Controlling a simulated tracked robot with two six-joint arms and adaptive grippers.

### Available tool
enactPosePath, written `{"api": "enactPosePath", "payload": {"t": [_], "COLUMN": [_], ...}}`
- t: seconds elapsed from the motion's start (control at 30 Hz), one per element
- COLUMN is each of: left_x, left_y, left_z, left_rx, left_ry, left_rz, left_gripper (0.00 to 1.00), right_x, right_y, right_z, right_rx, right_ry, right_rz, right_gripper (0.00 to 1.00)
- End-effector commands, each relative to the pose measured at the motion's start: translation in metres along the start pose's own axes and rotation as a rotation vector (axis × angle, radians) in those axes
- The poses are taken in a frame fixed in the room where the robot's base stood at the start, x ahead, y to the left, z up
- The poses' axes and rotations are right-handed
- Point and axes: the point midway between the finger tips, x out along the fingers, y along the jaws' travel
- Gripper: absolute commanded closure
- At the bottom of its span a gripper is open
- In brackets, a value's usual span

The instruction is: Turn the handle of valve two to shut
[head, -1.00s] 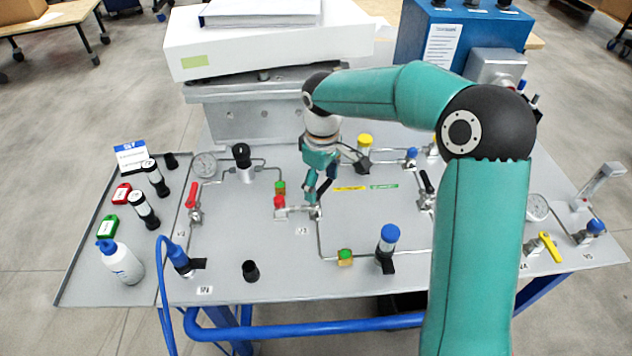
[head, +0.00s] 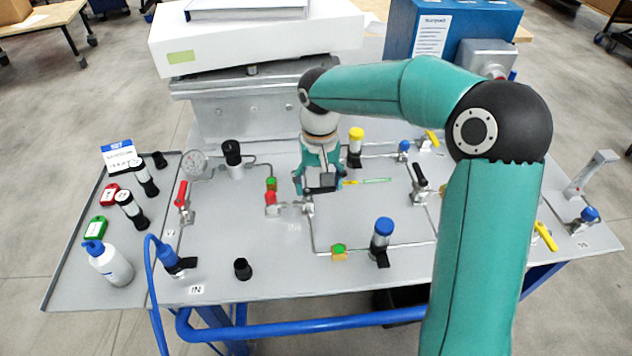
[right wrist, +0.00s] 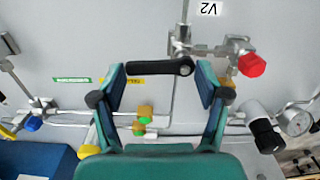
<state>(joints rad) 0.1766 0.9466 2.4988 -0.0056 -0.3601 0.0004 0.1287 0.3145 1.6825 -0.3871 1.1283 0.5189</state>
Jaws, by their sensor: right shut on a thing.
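Valve two's metal body (right wrist: 182,46) sits beside the V2 label (right wrist: 208,9) in the right wrist view. Its black handle (right wrist: 158,68) points left from its pivot, roughly across the thin pipe above the valve and away from the red hexagonal cap (right wrist: 252,65). My right gripper (right wrist: 160,76) has its two fingers at either end of the handle, shut on it. In the head view the right gripper (head: 318,188) is low over the panel at this valve (head: 308,208) and partly hides the handle. My left gripper is not in view.
A red-handled valve (head: 182,194) stands left and a black-handled valve (head: 418,176) right. A blue-capped cylinder (head: 382,236) and a yellow-capped one (head: 355,138) stand nearby. Thin pipes run across the panel (head: 290,275). A white box (head: 260,45) is behind.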

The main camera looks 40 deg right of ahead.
Motion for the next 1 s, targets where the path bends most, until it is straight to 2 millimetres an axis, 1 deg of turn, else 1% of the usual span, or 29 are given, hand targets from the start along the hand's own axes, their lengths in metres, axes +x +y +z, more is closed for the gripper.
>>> {"api": "enactPosePath", "payload": {"t": [0.23,0.67,0.7,0.77,0.8,0.83,1.0], "left_x": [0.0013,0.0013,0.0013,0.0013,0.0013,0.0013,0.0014], "left_y": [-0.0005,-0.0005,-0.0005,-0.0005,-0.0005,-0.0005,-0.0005], "left_z": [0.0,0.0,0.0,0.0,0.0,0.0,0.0], "left_rx": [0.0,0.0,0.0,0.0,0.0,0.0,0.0], "left_ry": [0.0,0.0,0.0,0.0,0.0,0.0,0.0], "left_rz": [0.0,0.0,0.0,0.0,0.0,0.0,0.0], "left_gripper": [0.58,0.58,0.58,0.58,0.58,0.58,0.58], "right_x": [-0.0013,-0.0013,-0.0013,-0.0012,-0.0011,-0.0009,-0.0005], "right_y": [-0.0015,-0.0025,-0.0026,-0.0025,-0.0024,-0.0023,-0.0019], "right_z": [0.0001,0.0005,0.0005,0.0006,0.0008,0.0009,0.0014], "right_rx": [0.062,0.068,0.068,0.068,0.067,0.067,0.067], "right_ry": [0.007,0.005,0.005,0.005,0.004,0.004,0.001], "right_rz": [-0.004,-0.006,-0.006,-0.005,-0.005,-0.004,-0.003], "right_gripper": [0.6,0.6,0.19,0.09,0.02,0.0,0.0]}}
